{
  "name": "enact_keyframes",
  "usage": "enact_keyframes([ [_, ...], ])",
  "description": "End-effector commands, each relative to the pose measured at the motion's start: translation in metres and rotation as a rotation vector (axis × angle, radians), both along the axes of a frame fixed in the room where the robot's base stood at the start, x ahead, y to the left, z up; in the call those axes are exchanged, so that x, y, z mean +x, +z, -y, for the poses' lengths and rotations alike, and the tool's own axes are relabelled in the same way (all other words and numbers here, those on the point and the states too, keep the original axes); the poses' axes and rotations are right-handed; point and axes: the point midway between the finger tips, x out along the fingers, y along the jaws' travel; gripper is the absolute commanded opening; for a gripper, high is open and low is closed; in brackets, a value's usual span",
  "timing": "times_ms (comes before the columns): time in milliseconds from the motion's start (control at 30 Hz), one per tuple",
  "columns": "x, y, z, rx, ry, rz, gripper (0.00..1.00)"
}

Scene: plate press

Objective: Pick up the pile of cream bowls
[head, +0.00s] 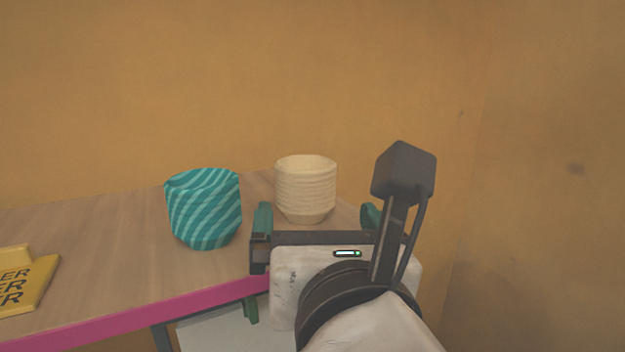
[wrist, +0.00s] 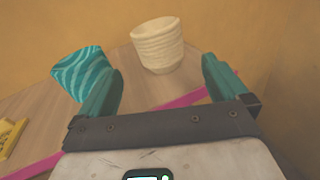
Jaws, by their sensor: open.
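The pile of cream bowls (head: 305,188) stands upright on the wooden table near its right end, against the tan wall. It shows ridged, stacked rims. My gripper (head: 316,215) is open and empty, in front of the pile and nearer to me, with its green fingers spread. In the wrist view the cream pile (wrist: 158,46) stands beyond the fingertips, between the two fingers and closer to the left one. My gripper (wrist: 162,72) is apart from it there. The lower front of the pile is clear of the fingers in the head view.
A teal striped pot (head: 204,210) stands left of the cream pile, close to the left finger in the wrist view (wrist: 80,72). A yellow lettered object (head: 25,285) lies at the far left. The table (head: 110,255) has a pink front edge. Walls stand behind and right.

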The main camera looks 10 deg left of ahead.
Motion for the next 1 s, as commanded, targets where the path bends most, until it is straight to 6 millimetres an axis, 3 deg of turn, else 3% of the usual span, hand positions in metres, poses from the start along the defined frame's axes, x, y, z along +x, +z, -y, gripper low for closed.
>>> enact_keyframes([
  [167, 0.004, 0.008, -0.008, -0.076, 0.005, 0.042, 1.0],
  [400, 0.039, 0.009, -0.016, -0.074, 0.005, 0.04, 1.0],
  [667, 0.057, 0.009, -0.019, -0.072, 0.005, 0.039, 1.0],
  [1000, 0.099, 0.01, -0.027, -0.07, 0.006, 0.039, 1.0],
])
